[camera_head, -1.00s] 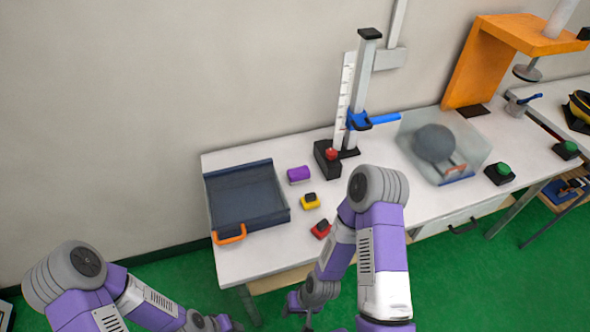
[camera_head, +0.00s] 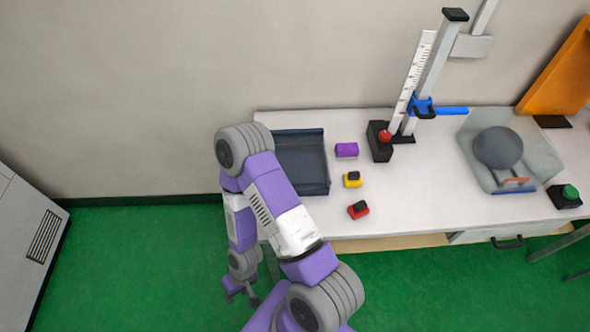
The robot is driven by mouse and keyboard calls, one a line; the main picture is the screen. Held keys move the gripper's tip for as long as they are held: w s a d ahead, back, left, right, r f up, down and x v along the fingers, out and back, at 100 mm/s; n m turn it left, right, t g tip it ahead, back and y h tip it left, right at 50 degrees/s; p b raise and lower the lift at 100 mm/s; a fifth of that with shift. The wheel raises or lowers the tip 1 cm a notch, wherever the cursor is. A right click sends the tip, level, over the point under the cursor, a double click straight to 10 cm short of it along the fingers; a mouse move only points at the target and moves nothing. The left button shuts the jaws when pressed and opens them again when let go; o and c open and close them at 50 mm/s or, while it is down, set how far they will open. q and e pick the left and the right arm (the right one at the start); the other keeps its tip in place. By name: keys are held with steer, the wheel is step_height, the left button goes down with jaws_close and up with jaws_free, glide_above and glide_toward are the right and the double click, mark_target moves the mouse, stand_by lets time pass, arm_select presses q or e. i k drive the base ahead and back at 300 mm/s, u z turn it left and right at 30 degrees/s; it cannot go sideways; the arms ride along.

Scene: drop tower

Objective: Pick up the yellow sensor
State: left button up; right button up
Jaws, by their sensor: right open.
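The yellow sensor (camera_head: 351,183), a small block with a black top, lies on the white table between a purple block and a red block. My right gripper (camera_head: 241,294) is open, small in the picture, and hangs low over the green floor in front of the table. It is well apart from the yellow sensor, to its lower left. Nothing covers the yellow sensor. My left gripper does not show.
A purple block (camera_head: 346,150) and a red block (camera_head: 360,212) flank the sensor. A dark tray (camera_head: 312,188), partly behind my arm, lies left. Right stand a drop tower (camera_head: 432,70) with a black base and a clear bin (camera_head: 538,155) holding a grey ball.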

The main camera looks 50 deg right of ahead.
mark_target(353, 179)
steer(key=u, duration=1.5)
steer(key=k, duration=1.15)
steer(key=z, duration=1.9)
